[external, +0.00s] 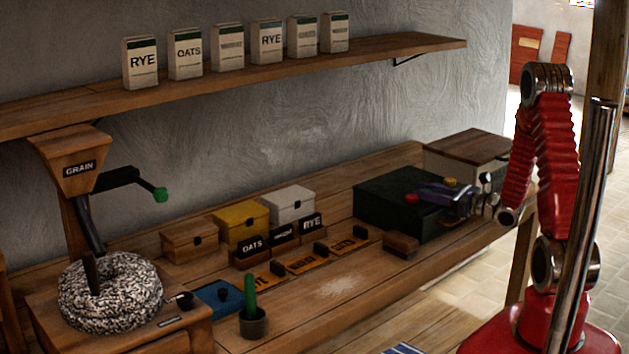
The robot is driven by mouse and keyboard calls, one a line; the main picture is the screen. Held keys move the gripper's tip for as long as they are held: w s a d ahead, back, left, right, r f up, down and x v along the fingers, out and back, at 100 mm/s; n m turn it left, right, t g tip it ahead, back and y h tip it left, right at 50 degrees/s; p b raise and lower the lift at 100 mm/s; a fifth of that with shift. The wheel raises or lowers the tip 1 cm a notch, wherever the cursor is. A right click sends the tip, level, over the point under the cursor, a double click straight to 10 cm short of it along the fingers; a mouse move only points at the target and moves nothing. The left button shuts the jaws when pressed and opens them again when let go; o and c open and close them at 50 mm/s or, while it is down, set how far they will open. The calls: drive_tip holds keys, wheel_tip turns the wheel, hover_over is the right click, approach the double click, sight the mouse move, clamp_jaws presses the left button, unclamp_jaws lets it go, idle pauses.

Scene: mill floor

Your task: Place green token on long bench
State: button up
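The long bench (300,322) is wooden and runs along the wall from the left toward the right. I cannot make out a green token. A dark green box (385,207) stands on the bench's right part. On or just above its top I see a small red piece (411,198), a small yellow piece (450,181) and a purple shape (432,193). My gripper (455,203) is at the right end of the box top, beside these pieces. It is small and partly overlapped, so its opening and any held thing are unclear.
A grain mill (75,165) with a green-knobbed crank and a fleecy ring (110,292) stand left. A shelf (250,75) holds several packets. Bare wood lies in front.

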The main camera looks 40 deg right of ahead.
drive_tip(key=o, duration=0.3)
drive_tip(key=shift+o, duration=0.2)
drive_tip(key=shift+s, duration=0.1)
drive_tip(key=v, duration=1.3)
drive_tip(key=shift+s, duration=0.3)
drive_tip(key=shift+d, duration=0.1)
